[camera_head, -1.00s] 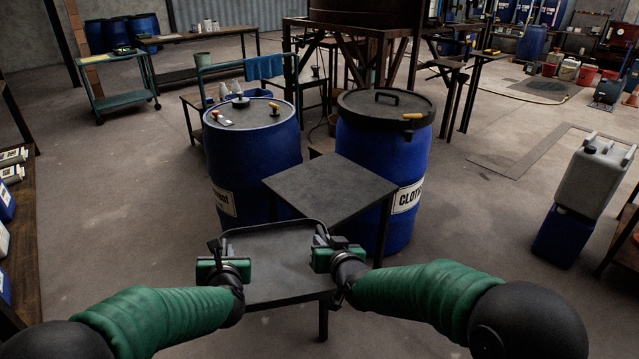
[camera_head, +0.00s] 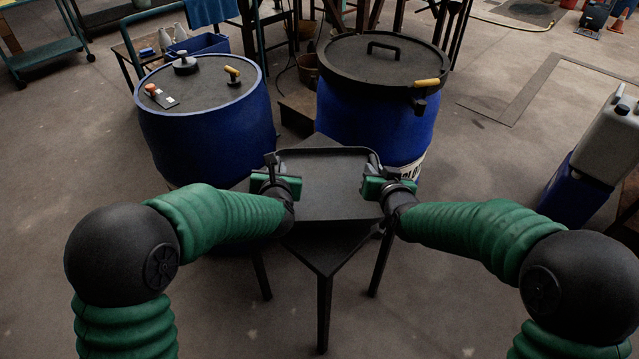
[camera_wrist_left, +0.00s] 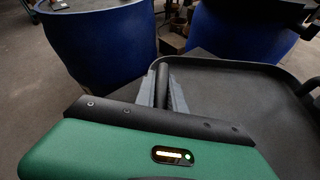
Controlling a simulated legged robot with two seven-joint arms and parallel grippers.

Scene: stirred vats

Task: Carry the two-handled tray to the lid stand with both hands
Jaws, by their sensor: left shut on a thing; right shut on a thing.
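The dark two-handled tray (camera_head: 325,192) is level between my two grippers, over the dark square lid stand (camera_head: 322,255) in front of the two blue vats. The tray covers much of the stand's top; I cannot tell whether it touches it. My left gripper (camera_head: 271,168) is shut on the tray's left handle. In the left wrist view, its fingers (camera_wrist_left: 165,90) close around the handle bar beside the raised tray rim (camera_wrist_left: 235,66). My right gripper (camera_head: 374,178) is shut on the right handle. The tray looks empty.
A blue vat (camera_head: 205,130) stands behind left, with small items on its lid. Another blue vat (camera_head: 375,120) with a handled dark lid (camera_head: 385,58) stands close behind right. A grey jerrycan (camera_head: 612,135) on a blue container is at far right. The front floor is clear.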

